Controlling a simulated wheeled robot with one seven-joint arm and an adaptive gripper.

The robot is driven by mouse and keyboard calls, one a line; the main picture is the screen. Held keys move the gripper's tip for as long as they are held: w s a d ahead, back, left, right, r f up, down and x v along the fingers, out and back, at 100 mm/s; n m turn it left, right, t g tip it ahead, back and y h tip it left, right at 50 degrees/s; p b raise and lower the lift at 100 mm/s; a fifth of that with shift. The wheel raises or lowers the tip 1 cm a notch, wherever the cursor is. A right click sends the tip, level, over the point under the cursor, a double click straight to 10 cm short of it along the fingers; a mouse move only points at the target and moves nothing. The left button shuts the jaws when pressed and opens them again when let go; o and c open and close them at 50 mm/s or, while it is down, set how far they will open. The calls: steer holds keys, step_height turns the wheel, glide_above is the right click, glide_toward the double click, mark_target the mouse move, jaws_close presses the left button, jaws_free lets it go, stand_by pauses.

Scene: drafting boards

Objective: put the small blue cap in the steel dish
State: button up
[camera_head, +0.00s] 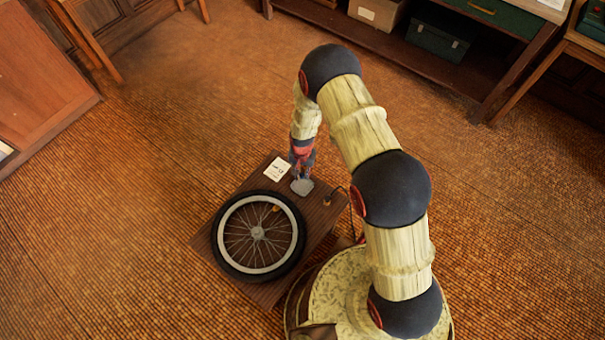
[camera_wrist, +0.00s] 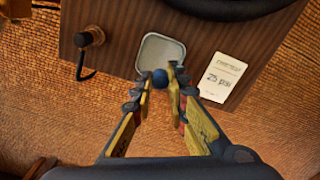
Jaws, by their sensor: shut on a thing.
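The small blue cap (camera_wrist: 160,78) is between the fingertips of my gripper (camera_wrist: 159,82), which is shut on it. In the wrist view it lies over the near edge of the steel dish (camera_wrist: 162,50); its height above the dish is hard to tell. The dish is a shallow, grey, rounded square on a dark wooden board (camera_wrist: 118,38). In the head view my gripper (camera_head: 301,174) points down just above the dish (camera_head: 302,187). The cap cannot be made out in the head view.
A spoked wheel with a black tyre (camera_head: 258,235) lies on the board, close to the dish. A white card (camera_wrist: 222,77) printed "25 psi" lies beside the dish. A dark hook on a wooden knob (camera_wrist: 90,38) stands on the dish's other side.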

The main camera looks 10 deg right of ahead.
steer(key=shift+f+b, duration=2.5)
steer(key=shift+f, duration=1.7)
steer(key=o, duration=0.8)
steer(key=shift+r, duration=0.15)
step_height(320, 180, up, 12)
steer(key=shift+f, duration=0.1)
